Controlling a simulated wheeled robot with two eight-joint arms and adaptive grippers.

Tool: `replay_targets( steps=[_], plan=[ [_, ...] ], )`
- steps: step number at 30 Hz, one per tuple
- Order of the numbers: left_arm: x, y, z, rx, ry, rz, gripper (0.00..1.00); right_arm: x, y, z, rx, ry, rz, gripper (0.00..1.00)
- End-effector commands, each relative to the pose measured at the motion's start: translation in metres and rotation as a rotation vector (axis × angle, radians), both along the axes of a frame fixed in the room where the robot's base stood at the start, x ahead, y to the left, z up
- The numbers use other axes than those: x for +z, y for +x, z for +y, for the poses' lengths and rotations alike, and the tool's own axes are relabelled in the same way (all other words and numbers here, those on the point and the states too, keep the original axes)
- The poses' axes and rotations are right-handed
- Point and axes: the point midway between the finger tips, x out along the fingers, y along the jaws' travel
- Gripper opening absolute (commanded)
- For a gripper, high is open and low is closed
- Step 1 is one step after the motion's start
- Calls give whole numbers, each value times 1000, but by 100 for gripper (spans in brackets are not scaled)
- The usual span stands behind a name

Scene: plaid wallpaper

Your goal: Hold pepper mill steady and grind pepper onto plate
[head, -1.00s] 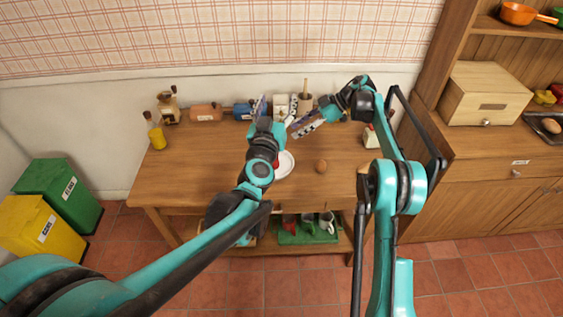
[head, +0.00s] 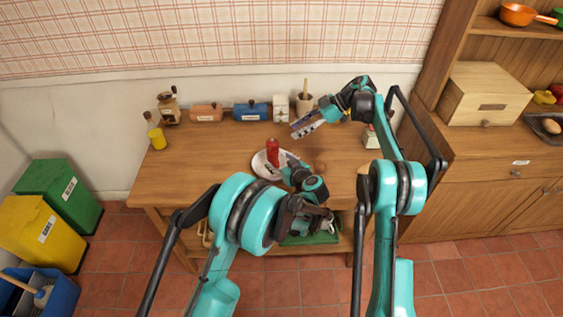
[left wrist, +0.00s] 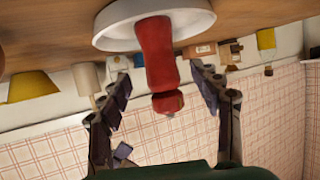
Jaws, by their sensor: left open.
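The red pepper mill (head: 273,148) stands upright, its base at the white plate (head: 259,170) on the wooden table. In the left wrist view, which is upside down, the mill (left wrist: 157,55) lies between the fingers with a gap on each side, and the plate (left wrist: 112,28) is at its base. My left gripper (head: 289,163) is open, low at the plate's right side, its fingers pointing toward the mill. Its fingers also show in the left wrist view (left wrist: 160,76). My right gripper (head: 301,130) hangs above the table, behind and right of the mill; its opening is unclear.
Along the table's back are a coffee grinder (head: 169,106), a pink box (head: 206,112), a blue box (head: 250,110), a white box (head: 281,107) and a utensil pot (head: 304,102). A yellow bottle (head: 157,138) stands left. A brown round item (head: 320,167) is right of my left gripper.

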Motion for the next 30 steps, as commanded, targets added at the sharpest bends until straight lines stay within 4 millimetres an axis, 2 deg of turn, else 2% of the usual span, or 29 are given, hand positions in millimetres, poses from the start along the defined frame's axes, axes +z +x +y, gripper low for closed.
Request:
replay_targets(
  steps=[3, 9, 14, 21, 22, 23, 28, 30],
  plan=[
    [-8, 18, 9, 2, 0, -1, 64, 0, 0, 0, 0, 0, 0, 34],
    [-17, 40, 19, 1, 0, -2, 64, 0, 0, 0, 0, 0, 0, 34],
    [-21, 48, 23, 0, 1, -2, 64, 0, 0, 0, 0, 0, 0, 34],
    [-21, 49, 23, 0, 1, -2, 64, 0, 0, 0, 0, 0, 0, 34],
    [-21, 49, 23, 0, 1, -2, 61, 0, 0, 0, 0, 0, 0, 34],
    [-21, 49, 23, 0, 0, -2, 53, 0, 0, 0, 0, 0, 0, 34],
    [-21, 49, 23, -1, 0, -2, 8, 0, 0, 0, 0, 0, 0, 34],
    [-21, 49, 23, -1, 0, -2, 4, 0, 0, 0, 0, 0, 0, 34]
  ],
)
